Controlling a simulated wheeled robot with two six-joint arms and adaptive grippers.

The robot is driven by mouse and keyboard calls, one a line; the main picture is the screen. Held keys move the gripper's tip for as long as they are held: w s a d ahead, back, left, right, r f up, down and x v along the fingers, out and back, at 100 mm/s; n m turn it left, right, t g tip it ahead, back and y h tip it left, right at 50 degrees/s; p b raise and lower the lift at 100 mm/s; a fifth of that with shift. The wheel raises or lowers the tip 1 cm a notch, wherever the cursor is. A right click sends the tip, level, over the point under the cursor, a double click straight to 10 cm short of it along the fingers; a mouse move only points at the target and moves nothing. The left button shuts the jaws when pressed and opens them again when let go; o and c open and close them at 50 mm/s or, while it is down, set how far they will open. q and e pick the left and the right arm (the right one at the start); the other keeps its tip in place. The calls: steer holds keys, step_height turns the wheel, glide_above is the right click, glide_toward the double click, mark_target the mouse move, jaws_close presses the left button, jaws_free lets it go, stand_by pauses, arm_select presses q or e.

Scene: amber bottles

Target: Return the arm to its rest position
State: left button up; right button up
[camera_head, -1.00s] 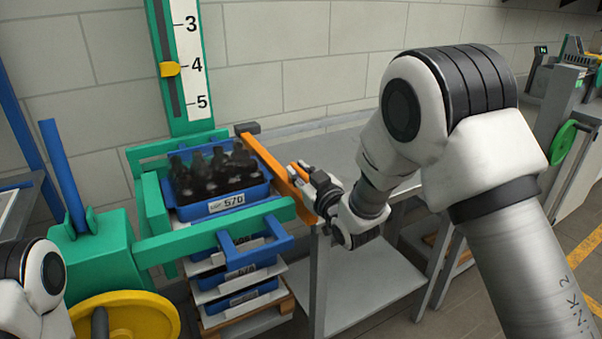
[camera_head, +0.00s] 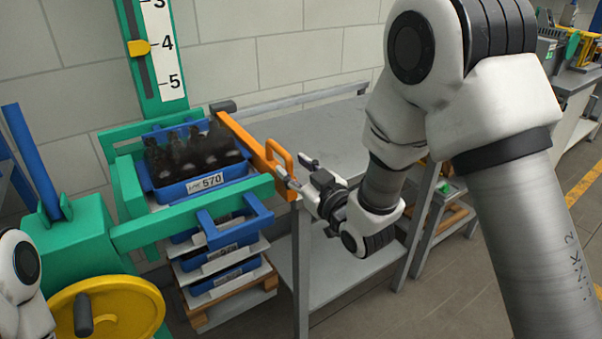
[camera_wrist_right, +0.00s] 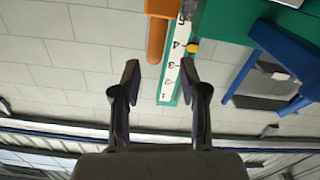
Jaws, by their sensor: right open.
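My right arm comes in from the right in the head view. Its gripper (camera_head: 296,170) is open and empty, with its fingertips close to the loop handle of the orange bar (camera_head: 250,148). I cannot tell from the head view whether a fingertip touches the handle. In the right wrist view the two fingers of the gripper (camera_wrist_right: 159,76) stand wide apart with nothing between them. The orange handle (camera_wrist_right: 157,38) is beyond them there. Part of my left arm shows at the lower left of the head view; its gripper is out of sight.
A blue crate (camera_head: 205,184) of dark bottles (camera_head: 195,157) sits inside a green frame (camera_head: 190,220), above stacked blue crates. A grey table (camera_head: 325,130) stands behind my right gripper. A yellow wheel (camera_head: 110,310) is at lower left. Open floor lies at lower right.

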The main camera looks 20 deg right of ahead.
steer(key=v, duration=0.2)
steer(key=shift+s, duration=0.35)
steer(key=s+d+f+m+g+h+p, duration=0.15)
steer(key=s+f+g, duration=0.4)
steer(key=f, duration=0.85)
steer(key=s+d+f+m+g+h+p, duration=0.1)
steer(key=s+d+f+g+p, duration=0.15)
steer(key=s+f, duration=0.8)
steer(key=s+d+f+m+g+h, duration=0.1)
steer(key=s+f+g, duration=0.3)
steer(key=s, duration=0.4)
steer(key=s+f+m+g, duration=0.2)
steer(key=s+f+g, duration=0.3)
steer(key=s+f, duration=0.2)
steer(key=shift+s+d+f+g+h, duration=0.15)
steer(key=shift+s+d+g+h, duration=0.2)
steer(key=shift+s, duration=0.55)
